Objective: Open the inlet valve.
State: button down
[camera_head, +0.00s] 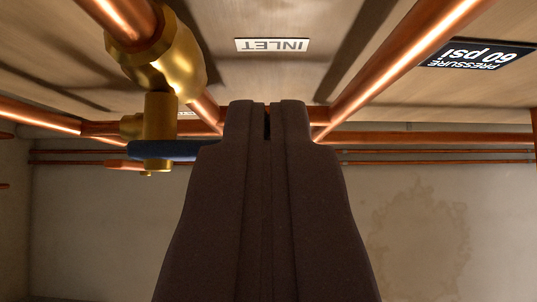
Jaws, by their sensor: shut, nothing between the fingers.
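The inlet valve (165,65) is a brass body on a copper pipe at the upper left. Its brass stem hangs down in the picture to a dark blue lever (165,150). The lever points right, roughly level, and its right end meets the outline of my gripper and is hidden there. My gripper (267,108) fills the lower middle, shut and empty, with its tips to the right of the lever. I cannot tell whether it touches the lever. A white "INLET" label (272,45) shows upside down above the fingertips.
Copper pipes (405,50) run right of the gripper and across behind it (430,138). A black "PRESSURE 60 psi" label (480,55) is at upper right. The stained wall (420,230) has open space in front.

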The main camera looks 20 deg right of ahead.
jog(key=shift+s+r, duration=0.1)
jog(key=shift+r, duration=1.25)
jog(key=shift+a+r+m+g+h+p, duration=0.2)
jog(key=shift+m+g+h+p, duration=0.1)
jog(key=shift+m+h, duration=0.4)
jog(key=shift+a+r+m+g+h+p, duration=0.1)
jog(key=shift+r+m+g+h+p, duration=0.15)
jog(key=shift+m+h, duration=0.4)
notch_tip(320, 180, up, 9)
jog(key=d+m+g+h+p, duration=0.2)
jog(key=m+g+h+p, duration=0.2)
jog(key=m+g+p, duration=0.5)
jog(key=shift+s+d+m+g+h+p, duration=0.15)
jog(key=shift+s+m+g+h+p, duration=0.2)
jog(key=shift+m+g, duration=5.4)
jog(key=m+t, duration=0.4)
jog(key=shift+r, duration=0.1)
jog(key=shift+w, duration=0.1)
